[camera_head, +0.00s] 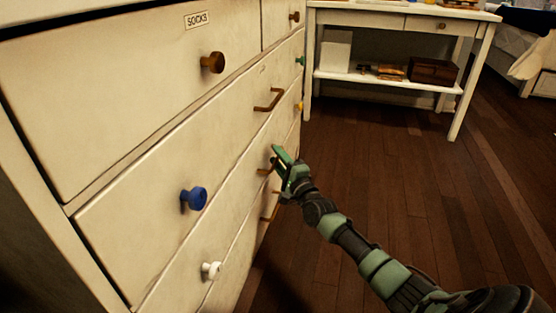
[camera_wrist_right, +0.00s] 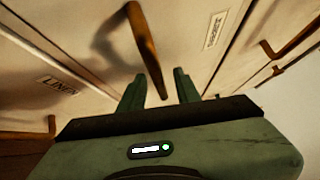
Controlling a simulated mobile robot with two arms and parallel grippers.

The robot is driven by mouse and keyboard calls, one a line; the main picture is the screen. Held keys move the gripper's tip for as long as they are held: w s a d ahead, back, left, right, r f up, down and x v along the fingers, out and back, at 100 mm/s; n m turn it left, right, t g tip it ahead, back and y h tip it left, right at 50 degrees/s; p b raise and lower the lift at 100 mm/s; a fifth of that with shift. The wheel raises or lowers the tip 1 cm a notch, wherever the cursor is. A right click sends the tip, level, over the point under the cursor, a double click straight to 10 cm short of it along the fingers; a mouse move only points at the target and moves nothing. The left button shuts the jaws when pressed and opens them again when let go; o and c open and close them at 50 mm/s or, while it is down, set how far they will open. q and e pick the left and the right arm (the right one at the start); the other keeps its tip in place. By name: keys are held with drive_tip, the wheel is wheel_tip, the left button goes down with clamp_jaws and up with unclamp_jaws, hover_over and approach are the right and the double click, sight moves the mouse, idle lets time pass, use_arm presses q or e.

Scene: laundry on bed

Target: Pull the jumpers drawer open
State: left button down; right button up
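A cream chest of drawers (camera_head: 130,110) fills the left of the head view. My right gripper (camera_head: 280,160) is at its front, by a brown bar handle (camera_head: 265,171) that it partly hides. In the right wrist view, my right gripper (camera_wrist_right: 159,76) is open, with one finger on each side of the end of a brown handle (camera_wrist_right: 146,48). I cannot tell whether the fingers touch it. A small label (camera_wrist_right: 214,31) near this handle is too blurred to read surely, so I cannot confirm which drawer is the jumpers one. The drawers look shut. My left gripper is out of view.
The top drawer carries a SOCKS label (camera_head: 196,19) and a brown knob (camera_head: 213,62). A blue knob (camera_head: 194,198), a white knob (camera_head: 211,270) and another bar handle (camera_head: 268,100) stick out nearby. A white table (camera_head: 390,78) stands behind. The wooden floor (camera_head: 400,170) is clear.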

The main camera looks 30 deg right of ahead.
clamp_jaws()
idle(1.3)
